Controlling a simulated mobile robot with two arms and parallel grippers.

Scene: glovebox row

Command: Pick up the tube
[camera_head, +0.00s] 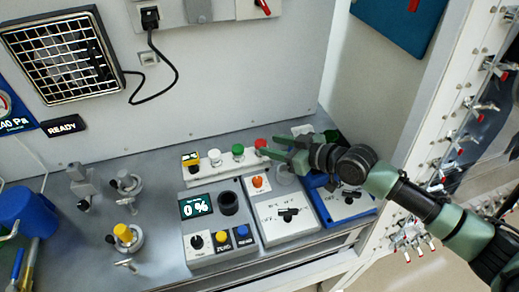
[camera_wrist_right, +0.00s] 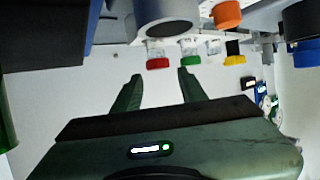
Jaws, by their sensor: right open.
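A white rack (camera_head: 222,169) on the bench holds a row of small capped tubes: a white-capped tube (camera_head: 214,157), a green-capped tube (camera_head: 238,152) and a red-capped tube (camera_head: 261,146), with a yellow-topped one (camera_head: 191,159) at the left end. My right gripper (camera_head: 275,148) reaches in from the right at the red end of the rack, open and empty. In the right wrist view, the red cap (camera_wrist_right: 158,64) shows just beyond the gap between the open fingers (camera_wrist_right: 160,76), with the green cap (camera_wrist_right: 190,61) near the other fingertip. My left gripper is not in view.
In front of the rack stand a box with a display reading 0 % (camera_head: 195,206), a box with an orange knob (camera_head: 257,182) and a blue device (camera_head: 345,205). Metal valves (camera_head: 126,183) stand on the left.

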